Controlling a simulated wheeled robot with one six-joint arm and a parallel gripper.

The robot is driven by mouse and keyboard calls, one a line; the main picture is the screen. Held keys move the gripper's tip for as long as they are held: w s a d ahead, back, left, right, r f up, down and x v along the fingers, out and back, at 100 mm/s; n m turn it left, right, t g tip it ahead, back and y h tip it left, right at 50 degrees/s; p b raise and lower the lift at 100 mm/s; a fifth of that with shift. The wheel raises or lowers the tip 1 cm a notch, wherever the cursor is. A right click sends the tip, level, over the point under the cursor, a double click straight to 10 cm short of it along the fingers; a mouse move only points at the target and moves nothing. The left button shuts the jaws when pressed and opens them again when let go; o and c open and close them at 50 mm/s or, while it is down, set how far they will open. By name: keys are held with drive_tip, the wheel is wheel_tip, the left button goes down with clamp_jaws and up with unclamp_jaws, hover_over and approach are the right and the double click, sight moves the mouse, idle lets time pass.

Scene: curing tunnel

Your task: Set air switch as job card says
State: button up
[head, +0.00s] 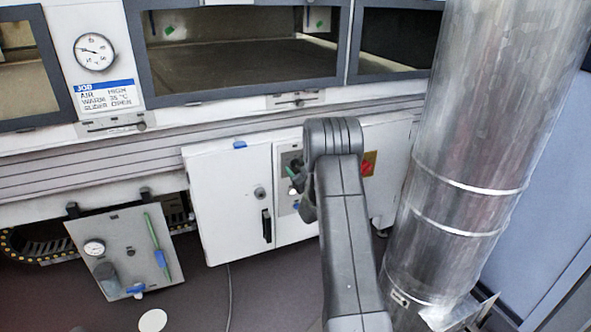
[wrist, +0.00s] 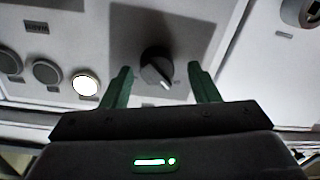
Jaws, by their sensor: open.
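The job card (head: 105,95) on the white machine front reads AIR HIGH, WARM 35 °C, SLIDER OPEN. A dark round knob (wrist: 155,66) with a pale pointer edge sits on the control panel in the wrist view, its pointer slanting to the lower right. I cannot read any marks around it, so I cannot tell its setting. My gripper (wrist: 158,78) is open, with one green finger to each side of the knob and no visible contact. In the head view my gripper (head: 296,184) is at the grey panel, and my arm hides much of that panel.
In the wrist view a lit white button (wrist: 85,84) and two dark buttons are left of the knob. A red switch on yellow (head: 368,164) is right of my arm. A large metal duct (head: 455,160) stands at right. A gauge (head: 94,51) sits above the card.

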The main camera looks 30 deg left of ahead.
drive_tip(key=shift+w+d, duration=0.1)
drive_tip(key=c, duration=1)
drive_tip(key=shift+f, duration=0.1)
drive_tip(key=shift+f+m+b, duration=0.1)
drive_tip(key=shift+m+b, duration=0.25)
drive_tip(key=shift+m, duration=0.05)
drive_tip(key=m+b, duration=0.3)
drive_tip(key=m, duration=0.6)
drive_tip(key=shift+f+m+t+b, duration=0.15)
drive_tip(key=shift+m+t+b, duration=0.15)
drive_tip(key=shift+b, duration=0.05)
drive_tip(key=shift+o, duration=0.2)
drive_tip(key=m, duration=0.5)
drive_tip(key=shift+m+t+b, duration=0.3)
drive_tip(key=shift+b, duration=0.05)
drive_tip(key=shift+m, duration=2.3)
